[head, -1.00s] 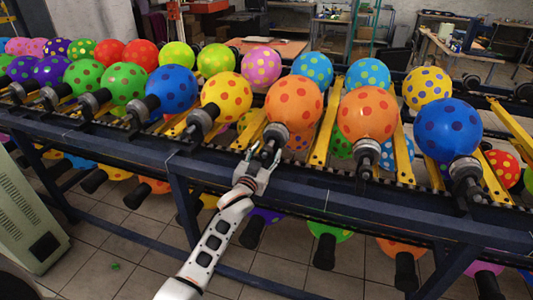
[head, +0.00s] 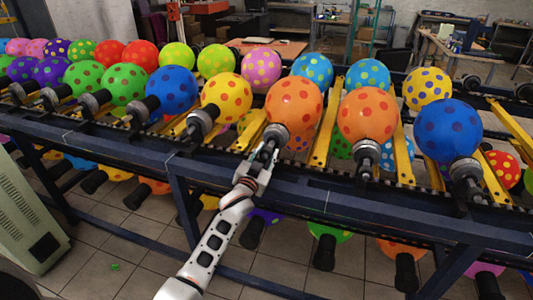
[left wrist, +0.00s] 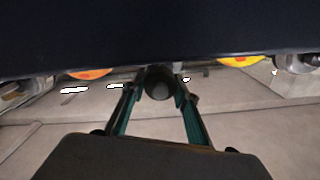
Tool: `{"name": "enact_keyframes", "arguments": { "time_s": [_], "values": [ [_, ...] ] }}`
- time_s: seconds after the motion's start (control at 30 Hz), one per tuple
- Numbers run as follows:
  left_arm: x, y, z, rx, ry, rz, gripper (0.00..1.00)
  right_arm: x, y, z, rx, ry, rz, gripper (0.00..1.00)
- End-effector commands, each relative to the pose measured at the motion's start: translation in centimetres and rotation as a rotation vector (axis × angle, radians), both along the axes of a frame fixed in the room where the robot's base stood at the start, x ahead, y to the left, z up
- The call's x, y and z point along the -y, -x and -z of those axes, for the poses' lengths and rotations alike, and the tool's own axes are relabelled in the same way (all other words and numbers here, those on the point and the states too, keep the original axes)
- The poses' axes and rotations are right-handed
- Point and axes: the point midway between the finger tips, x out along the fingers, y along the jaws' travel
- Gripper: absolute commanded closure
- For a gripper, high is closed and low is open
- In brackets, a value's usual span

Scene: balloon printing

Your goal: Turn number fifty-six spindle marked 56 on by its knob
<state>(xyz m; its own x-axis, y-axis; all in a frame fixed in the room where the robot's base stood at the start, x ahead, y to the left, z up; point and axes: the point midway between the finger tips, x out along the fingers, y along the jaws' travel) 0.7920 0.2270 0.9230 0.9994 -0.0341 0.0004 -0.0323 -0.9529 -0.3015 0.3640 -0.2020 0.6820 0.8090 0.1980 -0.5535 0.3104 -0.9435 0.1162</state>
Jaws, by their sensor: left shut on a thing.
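An orange balloon with red dots (head: 294,103) sits on a spindle (head: 277,131) near the middle of the front row. The spindle's dark knob points toward me; it shows round and end-on in the left wrist view (left wrist: 159,83). My left gripper (head: 263,163) is at this knob, its fingers on either side and shut on it. In the left wrist view the fingers (left wrist: 158,92) close in from left and right around the knob. I cannot read a number 56 on any spindle. My right gripper is not in view.
A yellow dotted balloon (head: 226,97) stands on the spindle to the left, another orange one (head: 368,116) to the right. A dark blue frame rail (head: 330,200) runs below the spindles. More balloons hang under the rail.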

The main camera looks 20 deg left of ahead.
Motion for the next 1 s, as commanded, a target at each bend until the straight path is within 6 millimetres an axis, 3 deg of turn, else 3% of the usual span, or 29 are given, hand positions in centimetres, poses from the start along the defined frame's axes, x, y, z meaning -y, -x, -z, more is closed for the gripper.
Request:
{"name": "enact_keyframes", "arguments": {
  "time_s": [1.0],
  "values": [
    [0.08,0.02,0.29,0.031,-0.934,0.000,0.92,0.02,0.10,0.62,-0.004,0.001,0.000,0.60]
  ]
}}
